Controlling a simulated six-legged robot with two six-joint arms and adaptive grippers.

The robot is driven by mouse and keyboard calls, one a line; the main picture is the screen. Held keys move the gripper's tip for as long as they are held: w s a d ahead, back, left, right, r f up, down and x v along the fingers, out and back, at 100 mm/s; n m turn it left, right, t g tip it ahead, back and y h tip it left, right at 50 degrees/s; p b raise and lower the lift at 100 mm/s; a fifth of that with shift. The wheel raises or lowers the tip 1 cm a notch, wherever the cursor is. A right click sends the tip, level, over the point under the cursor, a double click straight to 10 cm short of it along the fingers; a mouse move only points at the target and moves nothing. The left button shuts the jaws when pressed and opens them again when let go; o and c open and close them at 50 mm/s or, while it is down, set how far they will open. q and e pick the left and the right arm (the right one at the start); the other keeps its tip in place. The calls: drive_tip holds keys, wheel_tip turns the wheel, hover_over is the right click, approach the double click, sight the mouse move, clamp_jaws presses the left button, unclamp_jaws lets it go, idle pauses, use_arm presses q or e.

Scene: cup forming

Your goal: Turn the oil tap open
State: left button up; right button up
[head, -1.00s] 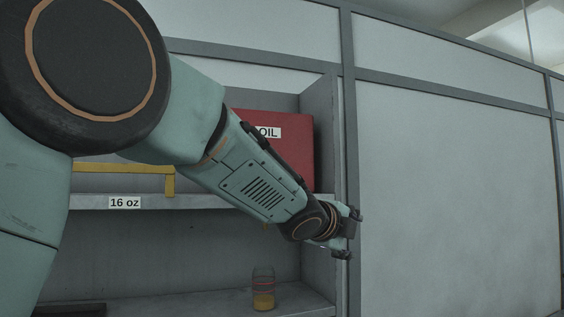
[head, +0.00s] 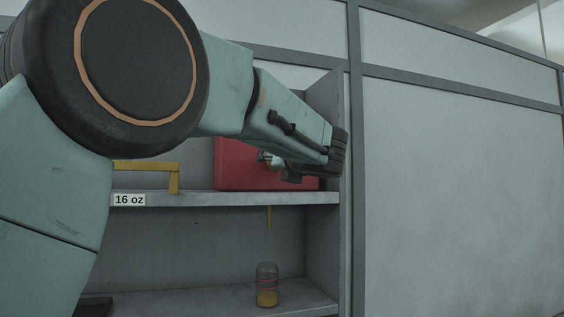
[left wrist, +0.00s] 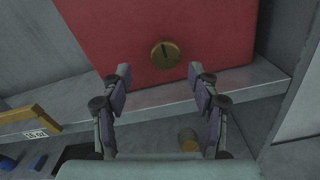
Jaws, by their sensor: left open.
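The oil tap is a round brass knob (left wrist: 165,54) with a dark mark tilted slightly from vertical, on the front of a red oil box (left wrist: 210,25). The red box (head: 235,165) stands on the upper shelf; my arm hides its OIL label in the head view. My left gripper (left wrist: 159,72) is open and empty, its fingertips apart to either side of the knob's lower edge. Whether they touch it I cannot tell. In the head view the left gripper (head: 275,168) is in front of the box, partly hidden by my wrist. My right gripper is out of view.
A yellow bracket (head: 175,178) is at left, above a "16 oz" label (head: 128,200). A shelf side wall (head: 325,230) closes the right.

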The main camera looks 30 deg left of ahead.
use_arm(q)
drive_tip(key=x, duration=0.1)
drive_tip(key=p+x, duration=0.1)
drive_tip(key=x, duration=0.2)
drive_tip(key=shift+w+d, duration=0.15)
drive_tip(key=shift+w, duration=0.45)
drive_tip(key=shift+s+a, duration=0.15)
drive_tip(key=shift+a, duration=0.2)
drive_tip(key=shift+s+d, duration=0.1)
drive_tip(key=shift+d, duration=0.1)
drive_tip(key=shift+c, duration=0.7)
drive_tip(key=shift+d, duration=0.35)
drive_tip(key=c, duration=0.3)
drive_tip(key=shift+w, duration=0.2)
drive_tip(key=shift+c, duration=0.7)
drive_tip(key=shift+s+a, duration=0.15)
drive_tip(key=shift+a, duration=0.15)
drive_tip(key=c, duration=0.3)
drive_tip(key=shift+d, duration=0.15)
drive_tip(key=shift+c, duration=1.4)
